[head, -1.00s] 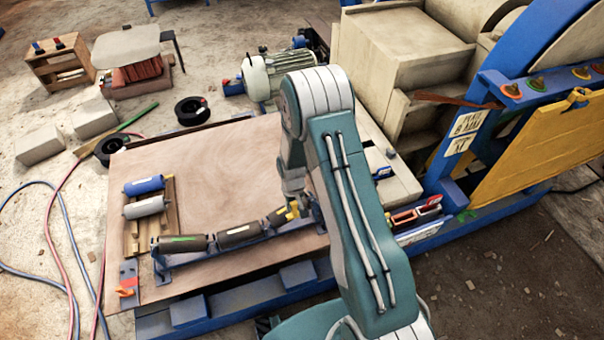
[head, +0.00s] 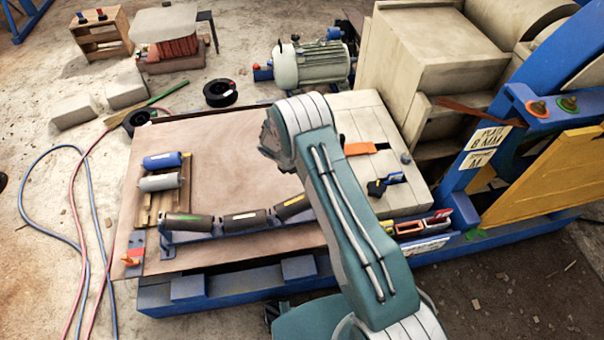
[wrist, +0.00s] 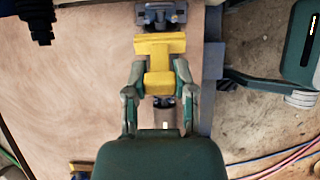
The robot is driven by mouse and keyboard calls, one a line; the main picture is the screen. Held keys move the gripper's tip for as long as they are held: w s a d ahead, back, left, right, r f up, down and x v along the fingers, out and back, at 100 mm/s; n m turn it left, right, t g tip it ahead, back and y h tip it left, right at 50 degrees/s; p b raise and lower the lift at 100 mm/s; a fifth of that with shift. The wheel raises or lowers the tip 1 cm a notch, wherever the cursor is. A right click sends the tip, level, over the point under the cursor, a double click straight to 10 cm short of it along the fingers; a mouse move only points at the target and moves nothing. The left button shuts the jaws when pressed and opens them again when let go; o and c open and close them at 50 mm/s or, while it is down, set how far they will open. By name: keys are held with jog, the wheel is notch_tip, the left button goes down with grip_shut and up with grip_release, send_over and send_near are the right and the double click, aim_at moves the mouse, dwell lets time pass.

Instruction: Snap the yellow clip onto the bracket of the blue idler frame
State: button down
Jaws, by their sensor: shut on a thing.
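The yellow clip (wrist: 160,46) sits between the fingertips of my gripper (wrist: 158,78), which is shut on it, in the wrist view. A grey-blue bolted piece (wrist: 162,14), perhaps the bracket, lies just beyond the clip's far edge; I cannot tell whether they touch. The blue idler frame (head: 232,234) stands along the front of the brown board in the head view, with several dark rollers (head: 188,222) on it. My arm hides its right end, my gripper and the clip in the head view.
The board (head: 228,150) is mostly clear behind the frame. A wooden rack (head: 150,212) with a blue and a grey roller stands at its left. An orange piece (head: 360,148) lies on the pale block at right. The crusher (head: 425,60) rises beyond. Hoses lie at left.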

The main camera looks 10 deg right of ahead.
jog(key=shift+d+f, duration=0.15)
jog(key=shift+f, duration=1.1)
jog(key=shift+d+x, duration=0.25)
jog(key=shift+x, duration=1.15)
jog(key=shift+a, duration=0.1)
jog(key=shift+x, duration=1.4)
jog(key=shift+r, duration=0.15)
jog(key=shift+v, duration=0.95)
